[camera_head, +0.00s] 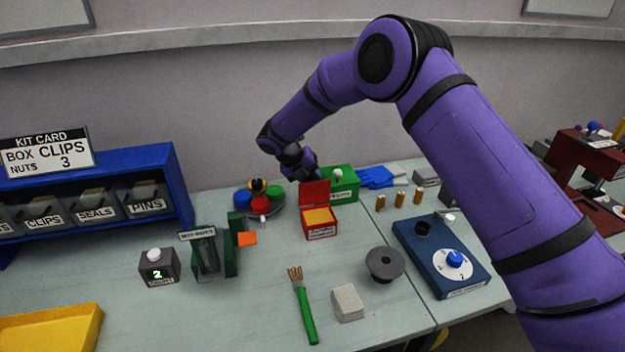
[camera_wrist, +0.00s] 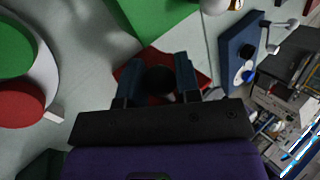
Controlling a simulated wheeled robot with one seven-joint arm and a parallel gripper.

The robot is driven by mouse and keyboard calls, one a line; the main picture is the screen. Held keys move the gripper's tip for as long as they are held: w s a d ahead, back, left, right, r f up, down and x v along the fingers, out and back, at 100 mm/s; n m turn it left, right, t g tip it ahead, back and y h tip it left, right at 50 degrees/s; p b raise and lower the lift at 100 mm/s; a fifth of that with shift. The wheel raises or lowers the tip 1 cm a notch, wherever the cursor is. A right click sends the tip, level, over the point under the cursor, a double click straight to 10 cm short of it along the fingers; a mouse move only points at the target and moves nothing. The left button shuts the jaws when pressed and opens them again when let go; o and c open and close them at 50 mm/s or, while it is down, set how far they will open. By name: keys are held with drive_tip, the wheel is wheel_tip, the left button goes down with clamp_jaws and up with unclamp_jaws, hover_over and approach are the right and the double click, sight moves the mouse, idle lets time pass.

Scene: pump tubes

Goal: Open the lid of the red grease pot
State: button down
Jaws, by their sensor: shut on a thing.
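The red grease pot (camera_head: 320,231) stands on the table near the middle of the head view, with yellow grease showing inside. Its red lid (camera_head: 315,193) stands up at the back edge of the pot, open. My gripper (camera_head: 304,174) is behind the lid, partly hidden. In the wrist view my gripper (camera_wrist: 158,82) has its two fingers on either side of a dark round knob (camera_wrist: 160,79) on the red lid (camera_wrist: 203,80); it is shut on that knob. The pot's inside is hidden in the wrist view.
A green box (camera_head: 345,188) with a white knob stands just behind and right of the pot. A round tray with coloured pots (camera_head: 260,203) is on the left. A grey spool (camera_head: 385,265), a brush (camera_head: 304,309) and a beige block (camera_head: 347,303) lie in front.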

drive_tip(key=shift+w+f+g, duration=0.15)
drive_tip(key=shift+w+g, duration=0.1)
drive_tip(key=shift+g, duration=0.05)
idle(0.4)
drive_tip(key=c, duration=0.8)
unclamp_jaws()
drive_tip(key=shift+a, duration=0.1)
drive_tip(key=v, duration=1)
drive_tip(key=shift+s+a+r, duration=0.1)
drive_tip(key=shift+a+r, duration=0.15)
